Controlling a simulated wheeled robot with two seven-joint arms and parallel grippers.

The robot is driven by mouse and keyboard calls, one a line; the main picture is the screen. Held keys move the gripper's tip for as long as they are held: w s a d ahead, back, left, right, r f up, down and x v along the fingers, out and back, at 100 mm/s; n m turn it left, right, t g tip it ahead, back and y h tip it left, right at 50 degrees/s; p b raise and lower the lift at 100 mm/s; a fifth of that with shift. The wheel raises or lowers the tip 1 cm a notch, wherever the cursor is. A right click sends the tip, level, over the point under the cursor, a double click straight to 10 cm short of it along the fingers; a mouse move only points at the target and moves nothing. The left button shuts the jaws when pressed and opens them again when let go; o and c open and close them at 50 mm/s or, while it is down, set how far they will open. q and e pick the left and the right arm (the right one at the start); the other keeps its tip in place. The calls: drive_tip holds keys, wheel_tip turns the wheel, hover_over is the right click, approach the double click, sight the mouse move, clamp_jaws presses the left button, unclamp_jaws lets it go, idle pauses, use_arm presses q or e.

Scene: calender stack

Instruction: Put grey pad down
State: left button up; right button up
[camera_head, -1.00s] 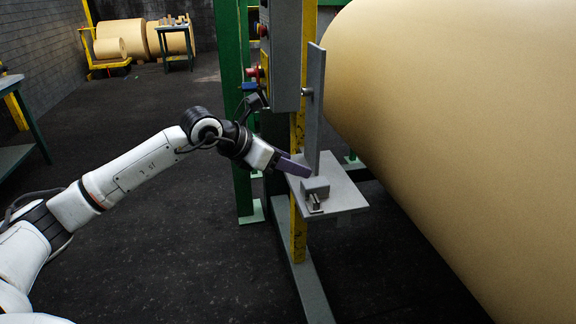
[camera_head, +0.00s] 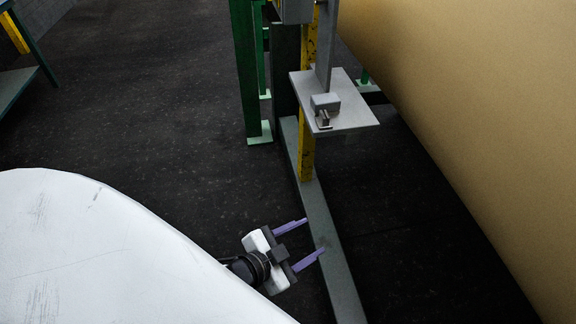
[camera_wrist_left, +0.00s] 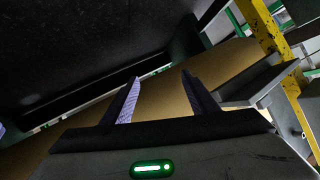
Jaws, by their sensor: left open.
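A small grey block-shaped pad (camera_head: 326,102) sits on the light grey shelf plate (camera_head: 358,114) at the upper middle of the head view, beside the upright grey plate. A small dark metal piece shows at its front. My left gripper (camera_head: 314,240) is open and empty, with its purple fingers apart, well below and in front of the shelf. In the left wrist view, its two fingers (camera_wrist_left: 160,80) stand apart with nothing between them. My right gripper does not show.
A huge tan paper roll (camera_head: 460,120) fills the right side. A yellow post (camera_head: 307,150) and a grey-green floor beam (camera_head: 335,262) stand near my left gripper. A green post (camera_head: 246,70) stands behind.

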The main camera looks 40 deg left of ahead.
use_arm(q)
drive_tip(key=s+d+f+n+g, duration=0.3)
drive_tip(key=s+f, duration=0.5)
drive_tip(key=s, duration=0.3)
drive_tip(key=shift+d+n+g, duration=0.2)
drive_tip(key=shift+n+g, duration=0.5)
drive_tip(key=shift+n, duration=0.2)
